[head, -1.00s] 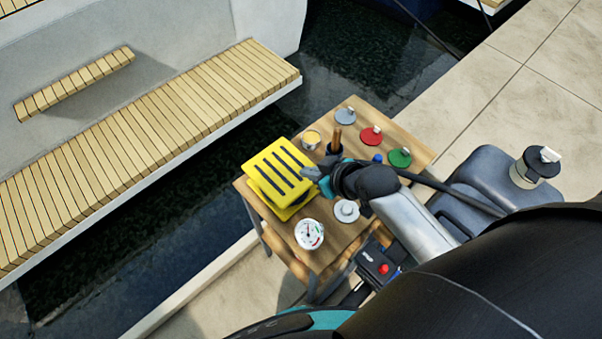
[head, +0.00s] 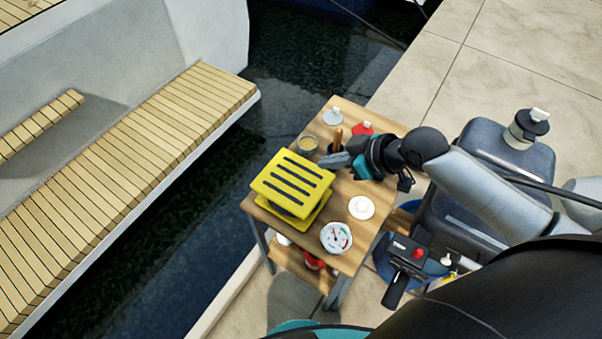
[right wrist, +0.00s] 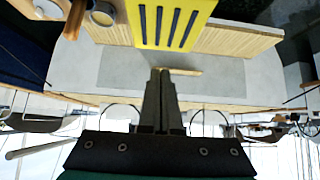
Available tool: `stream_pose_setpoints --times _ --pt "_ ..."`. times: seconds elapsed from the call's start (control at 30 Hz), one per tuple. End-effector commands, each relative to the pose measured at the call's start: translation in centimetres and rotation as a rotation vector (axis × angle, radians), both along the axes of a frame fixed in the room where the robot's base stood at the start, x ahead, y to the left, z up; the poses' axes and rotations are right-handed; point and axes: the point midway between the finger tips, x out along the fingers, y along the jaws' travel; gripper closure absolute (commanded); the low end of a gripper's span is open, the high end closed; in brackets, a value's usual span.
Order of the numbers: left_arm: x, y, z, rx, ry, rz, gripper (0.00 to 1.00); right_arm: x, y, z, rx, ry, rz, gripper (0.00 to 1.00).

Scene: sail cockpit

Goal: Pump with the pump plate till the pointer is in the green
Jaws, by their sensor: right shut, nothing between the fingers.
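The yellow pump plate (head: 293,183) with dark slots sits on the near left part of a small wooden table, its upper plate raised above a yellow base. It also shows at the top of the right wrist view (right wrist: 172,22). The round white gauge (head: 336,238) stands by the table's near edge, with a green band at its right side; the pointer is too small to read surely. My right gripper (head: 333,160) is shut and empty, just beyond the plate's far right corner. In the right wrist view its fingertips (right wrist: 160,75) are together, apart from the plate. My left gripper is not seen.
A tin (head: 307,144), a brush with a wooden handle (head: 338,140), a grey lid (head: 332,117), a red lid (head: 362,128) and a white lid (head: 361,207) stand on the table (head: 350,105). Water lies left, between quay and boat bench (head: 150,140).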

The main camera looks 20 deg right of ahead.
Motion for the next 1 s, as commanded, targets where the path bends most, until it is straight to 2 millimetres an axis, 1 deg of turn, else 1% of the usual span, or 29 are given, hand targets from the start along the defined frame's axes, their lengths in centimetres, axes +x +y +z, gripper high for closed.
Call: stream_pose_setpoints --times 0.13,0.27,0.77,0.8,0.9,1.0 --pt "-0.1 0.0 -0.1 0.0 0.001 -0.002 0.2 0.2 0.2 -0.3 0.002 0.0 -0.003 1.0" --pt "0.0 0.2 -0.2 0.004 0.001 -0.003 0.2 1.1 0.8 -1.3 0.004 -0.001 -0.005 1.0" --pt "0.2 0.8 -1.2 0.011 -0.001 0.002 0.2 5.7 4.5 -7.2 0.003 0.0 -0.002 1.0" --pt "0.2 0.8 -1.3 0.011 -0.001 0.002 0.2 5.6 4.5 -7.9 0.002 0.004 -0.002 1.0" --pt "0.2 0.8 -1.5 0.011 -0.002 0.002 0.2 5.5 4.4 -9.4 0.0 0.004 -0.003 1.0" --pt "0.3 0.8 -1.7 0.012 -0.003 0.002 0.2 5.6 4.4 -10.3 0.001 0.002 -0.004 1.0"
